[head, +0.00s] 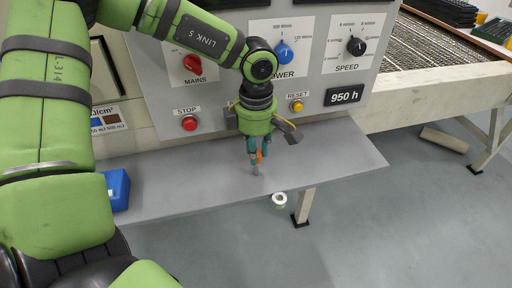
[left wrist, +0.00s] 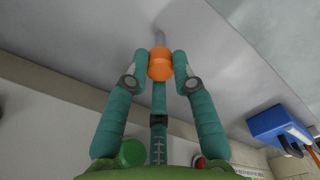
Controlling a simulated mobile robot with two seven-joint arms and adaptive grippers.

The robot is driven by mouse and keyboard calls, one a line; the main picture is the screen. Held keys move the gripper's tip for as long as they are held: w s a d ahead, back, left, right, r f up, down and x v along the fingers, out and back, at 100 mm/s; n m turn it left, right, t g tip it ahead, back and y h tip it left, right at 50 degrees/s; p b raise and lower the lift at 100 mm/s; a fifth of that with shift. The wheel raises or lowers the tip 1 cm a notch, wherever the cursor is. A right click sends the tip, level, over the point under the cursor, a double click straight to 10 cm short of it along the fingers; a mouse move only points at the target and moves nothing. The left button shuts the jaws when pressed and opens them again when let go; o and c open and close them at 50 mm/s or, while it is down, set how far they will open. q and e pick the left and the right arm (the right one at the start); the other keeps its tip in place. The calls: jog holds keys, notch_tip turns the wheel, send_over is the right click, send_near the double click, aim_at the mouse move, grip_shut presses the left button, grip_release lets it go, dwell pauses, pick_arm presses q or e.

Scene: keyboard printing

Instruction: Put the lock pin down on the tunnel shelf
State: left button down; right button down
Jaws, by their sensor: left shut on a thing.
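The lock pin (head: 259,157) has an orange head and a grey shaft. I cannot tell whether the pin's tip touches the shelf. My right gripper is in neither view.
A blue box (head: 118,188) stands at the shelf's left end; the shelf's right part is clear. The panel with stop button (head: 189,123), reset button (head: 297,106) and knobs rises close behind the gripper.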

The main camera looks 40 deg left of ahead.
pick_arm(q)
jog(key=shift+f+b, duration=0.25)
jog(key=shift+b, duration=0.05)
jog(key=c, duration=1)
grip_release()
jog(key=shift+c, duration=0.2)
jog(key=shift+r, duration=0.15)
notch_tip(320, 180, up, 12)
jog(key=p, duration=0.1)
jog(key=shift+r, duration=0.15)
